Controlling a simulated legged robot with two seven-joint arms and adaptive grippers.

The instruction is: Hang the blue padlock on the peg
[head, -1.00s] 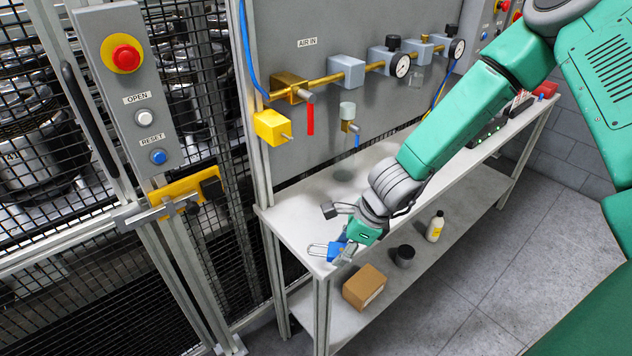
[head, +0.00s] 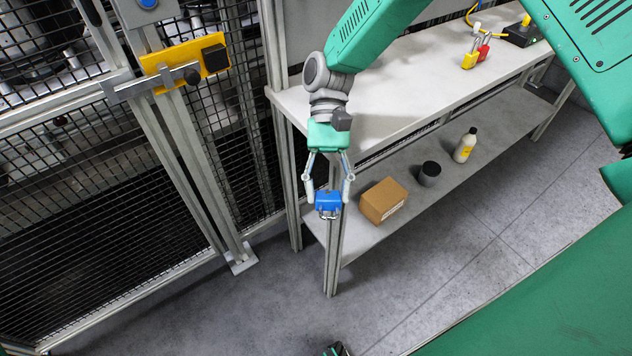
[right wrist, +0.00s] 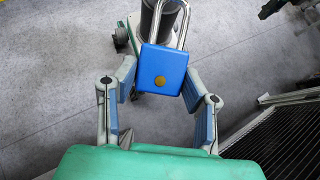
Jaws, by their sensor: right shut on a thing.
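The blue padlock (head: 328,200) is held between the fingers of my right gripper (head: 328,192), out past the left front corner of the bench. Its shackle points away from the palm, downward in the head view. In the right wrist view, the padlock body (right wrist: 162,68) sits between the two fingertips (right wrist: 160,82), with a round brass spot on its face. The shackle points to the top of that picture. I cannot make out a peg in either view now. My left gripper is not in view.
The white bench (head: 400,90) holds yellow and red padlocks (head: 474,52). Its lower shelf (head: 470,150) holds a cardboard box (head: 383,201), a dark cup (head: 429,173) and a bottle (head: 465,145). A mesh fence with a yellow latch (head: 183,62) stands at left.

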